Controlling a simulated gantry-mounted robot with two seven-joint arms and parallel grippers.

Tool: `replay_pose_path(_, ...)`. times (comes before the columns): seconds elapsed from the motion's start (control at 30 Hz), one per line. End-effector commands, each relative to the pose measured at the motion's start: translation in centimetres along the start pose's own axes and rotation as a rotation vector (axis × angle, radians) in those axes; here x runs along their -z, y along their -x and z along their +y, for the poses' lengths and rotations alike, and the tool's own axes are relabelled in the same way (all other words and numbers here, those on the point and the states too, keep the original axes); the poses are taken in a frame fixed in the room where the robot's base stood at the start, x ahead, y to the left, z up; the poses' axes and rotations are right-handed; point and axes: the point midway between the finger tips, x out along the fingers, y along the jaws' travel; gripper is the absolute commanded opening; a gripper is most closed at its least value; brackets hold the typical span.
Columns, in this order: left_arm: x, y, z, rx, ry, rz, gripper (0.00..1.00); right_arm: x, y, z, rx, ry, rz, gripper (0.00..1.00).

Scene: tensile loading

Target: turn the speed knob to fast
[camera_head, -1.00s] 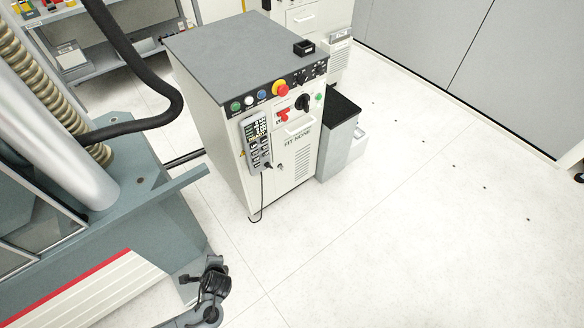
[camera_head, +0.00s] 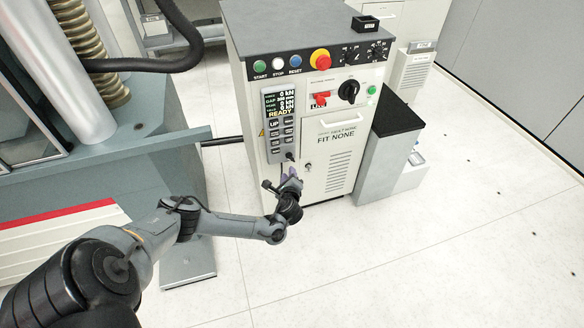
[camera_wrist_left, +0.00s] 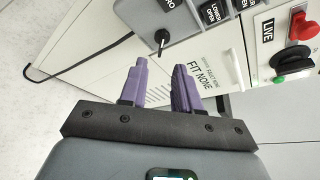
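A grey handset (camera_head: 281,127) with a lit display and several buttons hangs on the cabinet front. A small black knob (camera_head: 290,156) with a pointer sits at its lower end, and this knob also shows in the left wrist view (camera_wrist_left: 161,37). I cannot read speed markings beside it. My left gripper (camera_head: 291,174), with purple fingers, is just below the handset in the head view. In the left wrist view the fingers (camera_wrist_left: 161,75) are apart and empty, with the knob beyond them and not touched. My right gripper is not in view.
The cabinet (camera_head: 337,150) carries a red emergency button (camera_head: 320,59), a black rotary switch (camera_head: 348,91), a red LIVE switch (camera_head: 320,98) and smaller knobs (camera_head: 352,52) on its top panel. A grey machine frame (camera_head: 160,150) stands at left. The floor at right is clear.

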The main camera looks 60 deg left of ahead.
Motion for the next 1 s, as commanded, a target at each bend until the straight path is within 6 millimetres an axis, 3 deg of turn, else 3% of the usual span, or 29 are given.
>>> replay_pose_path(0.6,0.3,-8.6,0.2,0.001,0.004,-0.001,0.32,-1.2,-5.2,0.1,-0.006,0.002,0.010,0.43)
replay_pose_path(0.8,0.2,-10.2,0.0,0.001,0.003,0.000,0.32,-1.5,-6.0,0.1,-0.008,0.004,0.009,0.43)
replay_pose_path(1.0,0.1,-10.6,-0.1,0.000,0.003,0.001,0.32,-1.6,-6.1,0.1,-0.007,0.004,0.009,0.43)
